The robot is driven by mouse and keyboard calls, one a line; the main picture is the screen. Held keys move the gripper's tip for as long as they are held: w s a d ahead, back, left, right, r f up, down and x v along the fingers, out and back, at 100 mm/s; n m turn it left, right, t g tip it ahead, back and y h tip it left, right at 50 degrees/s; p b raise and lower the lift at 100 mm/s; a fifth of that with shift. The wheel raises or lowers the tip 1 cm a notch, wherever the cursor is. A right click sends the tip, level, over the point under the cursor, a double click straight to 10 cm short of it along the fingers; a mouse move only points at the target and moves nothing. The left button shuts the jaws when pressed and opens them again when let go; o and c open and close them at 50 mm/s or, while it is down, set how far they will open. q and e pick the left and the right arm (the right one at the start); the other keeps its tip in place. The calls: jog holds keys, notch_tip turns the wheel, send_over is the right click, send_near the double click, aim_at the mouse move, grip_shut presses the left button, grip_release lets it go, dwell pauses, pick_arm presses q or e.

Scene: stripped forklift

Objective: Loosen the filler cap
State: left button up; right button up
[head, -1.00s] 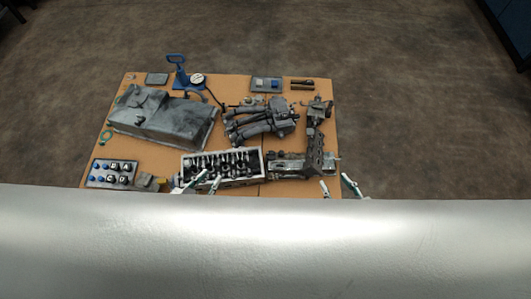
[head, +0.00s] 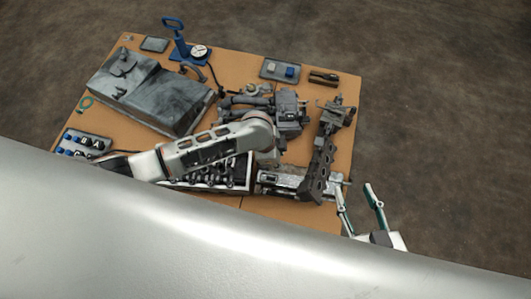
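I cannot single out the filler cap in the head view. A large dark grey cover (head: 150,92) with a small raised piece lies at the upper left of the board. A cylinder head with valve parts (head: 240,172) lies at the lower middle, partly hidden behind a pale slotted arm link, which looks like mine.
A blue stand with a gauge (head: 199,51), a small tray (head: 282,69) and dark tools (head: 323,78) line the back of the orange-brown board (head: 240,62). A dark bracket (head: 322,165) stands at right. A button panel (head: 84,143) is at lower left. Open floor lies right.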

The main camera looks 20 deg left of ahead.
pick_arm(q)
jog(key=a+f+y+b, duration=0.1)
jog(key=a+f, duration=0.1)
jog(key=w+a+f+m+g+y+b, duration=0.1)
jog(key=a+f, duration=0.1)
jog(key=w+a+f+b, duration=0.1)
jog(key=a+f, duration=0.1)
jog(key=shift+w+a+f+m+g+y, duration=0.1)
jog(key=shift+w+a+m+g+y, duration=0.2)
jog(key=shift+m+y, duration=0.1)
jog(key=shift+a+f, duration=0.1)
jog(key=shift+f, duration=0.25)
notch_tip(320, 180, down, 6)
jog(key=b, duration=0.3)
jog(key=shift+s+b, duration=0.15)
jog(key=shift+b, duration=0.15)
jog(key=shift+w+f, duration=0.2)
jog(key=shift+f, duration=0.15)
jog(key=shift+w+r, duration=0.1)
jog(key=shift+w, duration=0.05)
pick_arm(e)
jog(key=a+m, duration=0.1)
jog(key=a+f+m, duration=0.1)
jog(key=a, duration=0.1)
jog(key=s+a+f+m+y, duration=0.1)
jog(key=a, duration=0.1)
jog(key=shift+s+m, duration=0.1)
jog(key=shift+m, duration=0.2)
pick_arm(q)
grip_shut()
